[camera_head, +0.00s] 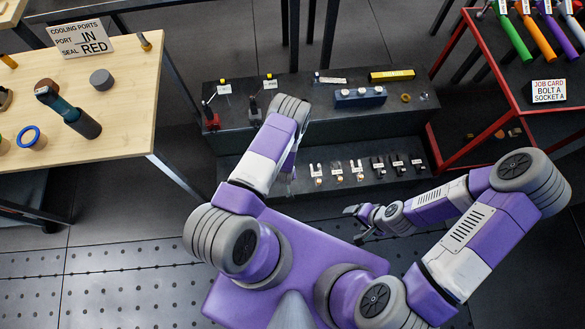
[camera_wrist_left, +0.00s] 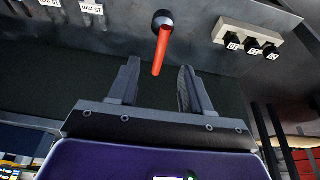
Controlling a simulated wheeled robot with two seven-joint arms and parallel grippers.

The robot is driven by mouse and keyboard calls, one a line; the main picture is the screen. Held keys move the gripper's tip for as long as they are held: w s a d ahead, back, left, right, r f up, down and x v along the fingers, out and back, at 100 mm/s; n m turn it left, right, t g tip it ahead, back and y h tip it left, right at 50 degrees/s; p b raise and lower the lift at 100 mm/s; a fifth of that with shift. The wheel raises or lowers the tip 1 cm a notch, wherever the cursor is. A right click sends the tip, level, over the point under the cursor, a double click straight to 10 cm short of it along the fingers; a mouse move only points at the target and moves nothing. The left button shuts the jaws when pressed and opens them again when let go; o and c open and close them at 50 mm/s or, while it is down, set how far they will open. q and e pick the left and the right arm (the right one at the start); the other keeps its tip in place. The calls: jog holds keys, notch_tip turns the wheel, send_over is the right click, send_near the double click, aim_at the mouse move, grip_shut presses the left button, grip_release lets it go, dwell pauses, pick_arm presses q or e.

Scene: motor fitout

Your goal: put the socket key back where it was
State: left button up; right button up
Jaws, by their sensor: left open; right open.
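My left gripper (camera_wrist_left: 157,82) is open in the left wrist view, its two fingers apart. A red rod with a dark round end (camera_wrist_left: 163,45) shows between and beyond the fingertips; nothing shows the fingers closed on it. I cannot tell whether this rod is the socket key. In the head view my left forearm hides that gripper. My right gripper (camera_head: 353,225) is open and empty, in front of the low dark bench. Long handles in green (camera_head: 515,38), orange (camera_head: 538,38) and purple (camera_head: 560,35) lie on the red-framed stand at the upper right.
The dark stepped bench (camera_head: 315,125) holds a blue block (camera_head: 360,97), a yellow level (camera_head: 391,75) and several small parts. A wooden table (camera_head: 125,125) stands left with a dark tool (camera_head: 68,108). A job card (camera_head: 548,90) reads bolt A, socket A. The perforated floor at lower left is clear.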

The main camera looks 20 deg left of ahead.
pick_arm(q)
jog(key=s+d+r+m+g+h, duration=0.1)
jog(key=s+d+r+h, duration=0.2)
jog(key=r, duration=0.7)
jog(key=s+d+r+m+g+h, duration=0.1)
jog(key=s+d+r+m+h, duration=0.1)
jog(key=s+d+r, duration=0.5)
notch_tip(320, 180, up, 3)
jog(key=shift+s+d+m+g+h, duration=0.15)
jog(key=shift+d+m+g+h, duration=0.25)
jog(key=shift+d, duration=0.7)
